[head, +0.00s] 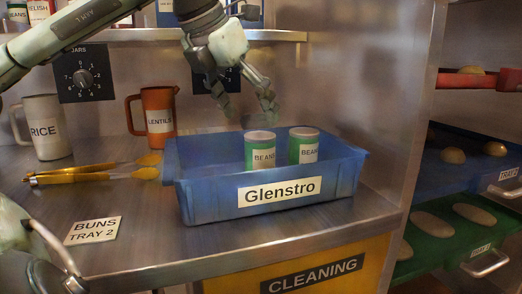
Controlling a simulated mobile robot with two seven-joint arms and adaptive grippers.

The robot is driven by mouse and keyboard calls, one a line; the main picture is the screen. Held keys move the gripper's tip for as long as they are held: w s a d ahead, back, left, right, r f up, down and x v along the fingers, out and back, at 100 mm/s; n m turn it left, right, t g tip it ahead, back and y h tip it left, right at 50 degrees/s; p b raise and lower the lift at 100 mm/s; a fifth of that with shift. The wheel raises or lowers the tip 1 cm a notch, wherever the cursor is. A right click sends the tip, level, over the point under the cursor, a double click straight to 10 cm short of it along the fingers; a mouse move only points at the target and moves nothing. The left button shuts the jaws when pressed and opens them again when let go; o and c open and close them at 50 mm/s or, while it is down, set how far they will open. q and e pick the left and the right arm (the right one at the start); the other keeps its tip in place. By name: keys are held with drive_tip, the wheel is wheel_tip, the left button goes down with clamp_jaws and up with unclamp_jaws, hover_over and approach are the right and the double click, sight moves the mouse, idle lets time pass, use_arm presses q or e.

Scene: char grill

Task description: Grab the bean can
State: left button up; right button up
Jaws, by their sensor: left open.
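Two bean cans stand upright in a blue bin labelled Glenstro (205,205) on the metal counter. Both are green with white labels: the left bean can (259,155) and the right bean can (304,150). Their lower parts are hidden by the bin's front wall. My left gripper (247,112) is open and empty, pointing down above the back of the bin, over the left can and apart from it. Another can marked BEANS (17,15) shows on the upper shelf at the far left. My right gripper (52,262) is partly in view at the lower left; its jaws are not clear.
A white RICE pitcher (45,130) and a brown LENTILS pitcher (158,117) stand left of the bin. Yellow-handled tongs (95,175) lie before them. A shelf (275,35) runs behind my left gripper. Trays of buns (470,215) are at the right. The counter's front is mostly clear.

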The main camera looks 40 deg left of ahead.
sight(257, 135)
use_arm(q)
drive_tip(key=shift+w+a+f, duration=0.3)
drive_tip(key=x, duration=0.6)
drive_tip(key=shift+s+d+f, duration=0.15)
drive_tip(key=shift+s+f, duration=0.15)
drive_tip(key=shift+f, duration=0.05)
drive_tip(key=shift+w+f, duration=0.15)
drive_tip(key=shift+f, duration=0.05)
drive_tip(key=c, duration=1.5)
use_arm(e)
drive_tip(key=shift+w+a+f, duration=0.1)
drive_tip(key=shift+a+f, duration=0.05)
drive_tip(key=shift+f, duration=0.15)
use_arm(q)
drive_tip(key=shift+r, duration=0.1)
